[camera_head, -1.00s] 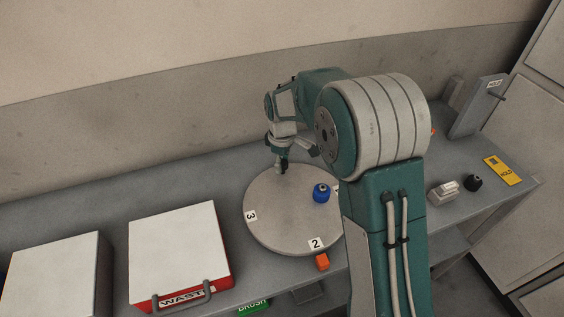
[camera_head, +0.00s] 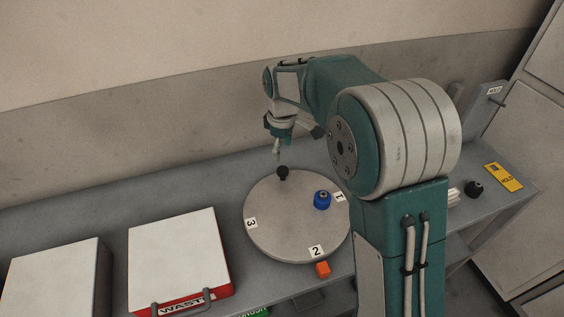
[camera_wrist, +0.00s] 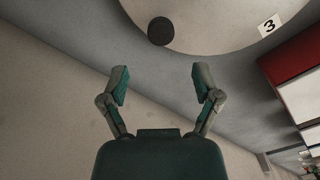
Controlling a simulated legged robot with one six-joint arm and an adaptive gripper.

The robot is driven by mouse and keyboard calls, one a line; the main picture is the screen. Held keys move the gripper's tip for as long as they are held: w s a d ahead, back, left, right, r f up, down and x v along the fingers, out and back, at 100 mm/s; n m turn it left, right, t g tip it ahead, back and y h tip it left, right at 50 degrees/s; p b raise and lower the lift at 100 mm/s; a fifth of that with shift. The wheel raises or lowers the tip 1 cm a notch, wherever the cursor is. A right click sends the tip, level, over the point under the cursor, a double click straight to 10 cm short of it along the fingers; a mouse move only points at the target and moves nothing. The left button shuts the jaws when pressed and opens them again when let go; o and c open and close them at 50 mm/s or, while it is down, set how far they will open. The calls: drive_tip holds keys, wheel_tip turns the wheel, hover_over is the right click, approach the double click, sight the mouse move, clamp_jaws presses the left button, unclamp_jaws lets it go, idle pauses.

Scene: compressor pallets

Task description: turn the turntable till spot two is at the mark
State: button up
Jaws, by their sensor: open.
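The round grey turntable (camera_head: 285,225) lies on the bench, with labels 1 (camera_head: 339,197), 2 (camera_head: 316,251) and 3 (camera_head: 251,223) near its rim. Spot 2 is at the front rim, close to an orange block (camera_head: 323,269), which may be the mark. A black knob (camera_head: 282,173) stands at the turntable's back edge; it also shows in the wrist view (camera_wrist: 161,31). A blue round object (camera_head: 322,200) sits near label 1. My gripper (camera_wrist: 161,84) is open and empty, its fingers apart. In the head view it hangs above the knob, clear of it.
A red box with a white lid marked WASTE (camera_head: 178,262) stands left of the turntable, with another white-topped box (camera_head: 52,283) farther left. The wall is close behind.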

wheel_tip(320, 180, up, 4)
idle(0.5)
drive_tip(key=s+d+r+m+t, duration=0.1)
drive_tip(key=s+d+r+m, duration=0.3)
drive_tip(key=s, duration=0.3)
drive_tip(key=s+d+r+m+t, duration=0.2)
drive_tip(key=s+d+r, duration=0.3)
drive_tip(key=s, duration=0.1)
drive_tip(key=s+d+f+m+t, duration=0.1)
drive_tip(key=s+d+m, duration=0.1)
drive_tip(key=s, duration=0.5)
drive_tip(key=s+d+f+m+t, duration=0.1)
drive_tip(key=s+d+m, duration=0.2)
drive_tip(key=s, duration=0.5)
drive_tip(key=shift+m+t, duration=0.3)
drive_tip(key=shift+m, duration=0.5)
